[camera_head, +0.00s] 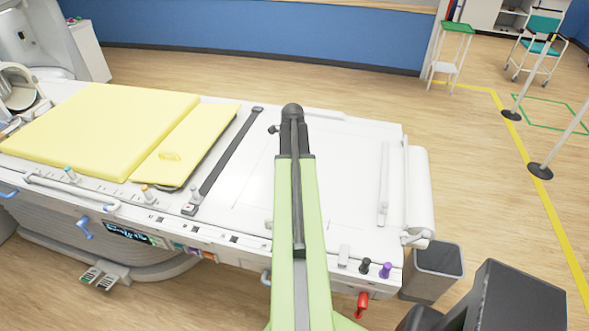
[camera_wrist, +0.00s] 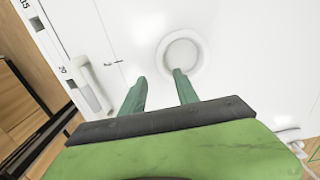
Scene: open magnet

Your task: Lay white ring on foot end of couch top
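The couch top (camera_head: 345,215) is a long white surface, with yellow pads on its left part and a bare right part. In the wrist view the white ring (camera_wrist: 163,55) lies flat on a white surface that looks like the couch top (camera_wrist: 225,25). My gripper (camera_wrist: 160,75) has its two green fingers apart, with nothing seen held between them. The right fingertip overlaps the ring's near rim in the picture; I cannot tell if it touches. In the head view my arm reaches over the bare part and hides both the ring and the fingers.
Yellow pads (camera_head: 105,130) and a dark strap (camera_head: 230,160) lie left of my arm. A white roll (camera_head: 419,190) sits at the couch's right end, with a grey bin (camera_head: 434,268) beside it. Knobs (camera_head: 365,265) line the near edge. Poles on black bases stand right.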

